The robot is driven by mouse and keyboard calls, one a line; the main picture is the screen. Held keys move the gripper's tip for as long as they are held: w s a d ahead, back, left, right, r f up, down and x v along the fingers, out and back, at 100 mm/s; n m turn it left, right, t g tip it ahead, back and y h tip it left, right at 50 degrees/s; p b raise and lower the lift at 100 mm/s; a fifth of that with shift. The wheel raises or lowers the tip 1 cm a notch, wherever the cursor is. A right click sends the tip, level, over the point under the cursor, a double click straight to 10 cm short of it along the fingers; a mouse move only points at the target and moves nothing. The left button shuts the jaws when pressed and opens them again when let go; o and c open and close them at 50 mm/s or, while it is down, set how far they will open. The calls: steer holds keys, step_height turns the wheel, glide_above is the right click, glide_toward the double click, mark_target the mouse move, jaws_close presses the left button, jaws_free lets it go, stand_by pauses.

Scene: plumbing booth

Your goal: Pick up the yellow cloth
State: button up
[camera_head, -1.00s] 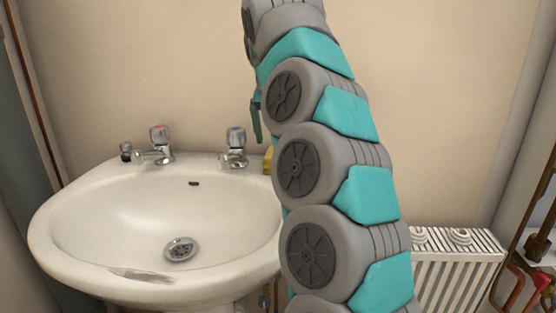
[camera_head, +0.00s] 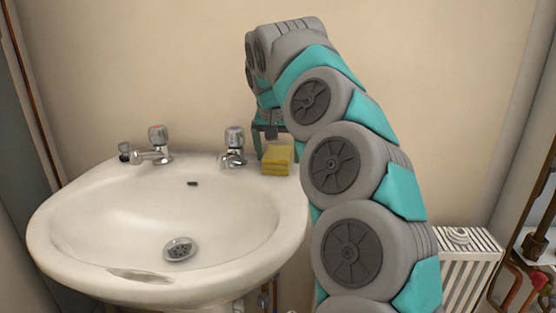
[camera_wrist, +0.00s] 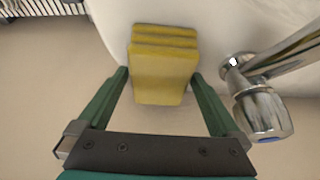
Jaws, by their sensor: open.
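The yellow cloth (camera_head: 277,159) is a folded, layered block on the back right corner of the white sink's rim, right of the blue-marked tap. My gripper (camera_head: 272,146) hangs just above and behind it, pointing down. In the wrist view the cloth (camera_wrist: 163,62) lies ahead and between the two green fingers of my gripper (camera_wrist: 160,78). The fingers are apart, with a gap on each side of the cloth. I cannot tell how far the fingertips are above the rim.
The blue-marked tap (camera_head: 233,147) stands close left of the cloth; it shows large beside the right finger in the wrist view (camera_wrist: 262,108). The sink (camera_head: 120,215) has another tap (camera_head: 158,146) at left. A white radiator (camera_head: 460,262) is at right. The wall is close behind.

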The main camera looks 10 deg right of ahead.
mark_target(286, 151)
steer(key=shift+f+b, duration=0.3)
steer(key=shift+c, duration=0.4)
steer(key=c, duration=1.1)
steer(key=shift+r, duration=0.2)
steer(key=shift+r+p, duration=0.2)
steer(key=shift+p, duration=0.2)
steer(key=shift+r, duration=1.7)
steer(key=shift+s+d+b, duration=0.35)
steer(key=shift+s+d, duration=0.35)
steer(key=s+d, duration=0.3)
steer(key=s+d+r+b, duration=0.1)
steer(key=s+d, duration=0.2)
steer(key=s, duration=0.1)
steer(key=s+d+b, duration=0.1)
steer(key=s+d, duration=0.2)
steer(key=shift+s+d+r, duration=0.15)
steer(key=shift+s+r, duration=0.05)
steer(key=shift+s, duration=0.05)
